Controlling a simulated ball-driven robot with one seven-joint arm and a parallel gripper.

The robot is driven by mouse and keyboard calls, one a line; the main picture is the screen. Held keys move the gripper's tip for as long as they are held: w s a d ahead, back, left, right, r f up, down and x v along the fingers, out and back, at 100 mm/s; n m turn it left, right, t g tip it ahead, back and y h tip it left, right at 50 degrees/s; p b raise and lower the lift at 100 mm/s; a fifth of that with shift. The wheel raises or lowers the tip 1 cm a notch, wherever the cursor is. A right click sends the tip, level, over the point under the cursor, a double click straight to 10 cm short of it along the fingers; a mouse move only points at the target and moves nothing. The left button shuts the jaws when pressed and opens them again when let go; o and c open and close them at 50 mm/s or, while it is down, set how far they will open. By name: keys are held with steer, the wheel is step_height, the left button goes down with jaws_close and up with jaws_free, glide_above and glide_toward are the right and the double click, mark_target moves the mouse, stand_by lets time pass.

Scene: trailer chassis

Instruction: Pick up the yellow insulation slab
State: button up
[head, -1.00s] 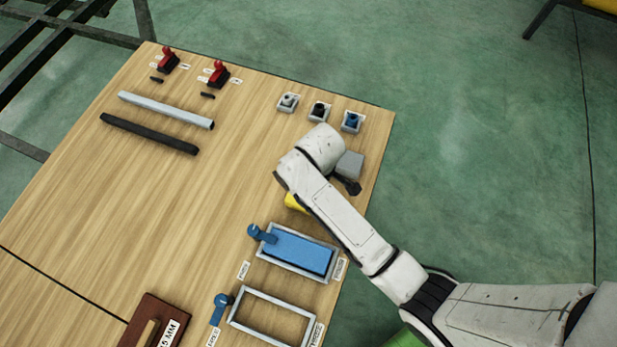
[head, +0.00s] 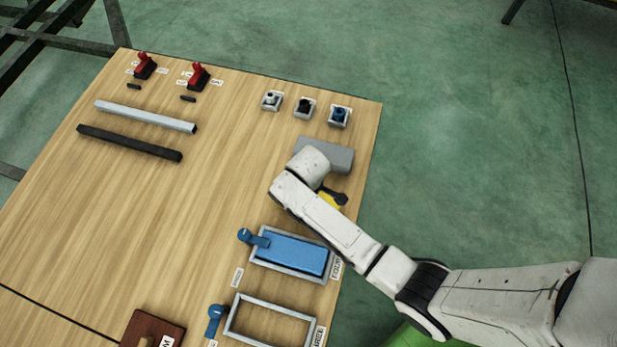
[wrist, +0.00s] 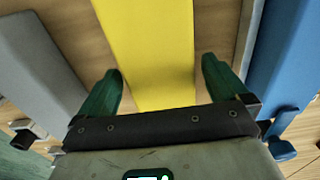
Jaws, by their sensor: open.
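The yellow insulation slab (wrist: 150,50) lies on the wooden table and fills the middle of the wrist view, between my two green fingers. In the head view only a small yellow part of the slab (head: 328,200) shows beside my wrist; my arm hides the rest. My gripper (wrist: 160,90) is open, with one finger on each side of the slab's near end. I see bare table between the slab and the fingers' outer sides, and I cannot tell the height of the fingertips above the table. In the head view my gripper's fingers are hidden under my arm.
A grey slab (head: 330,154) lies beside the yellow one, and a blue slab (head: 292,252) sits in a grey frame on the other side. An empty frame (head: 270,320) is nearer. Three small boxes (head: 304,108) stand at the back. The table's left middle is clear.

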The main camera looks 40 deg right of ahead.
steer(key=shift+f, duration=0.1)
steer(key=shift+c, duration=0.2)
steer(key=c, duration=0.9)
steer(key=shift+c, duration=0.3)
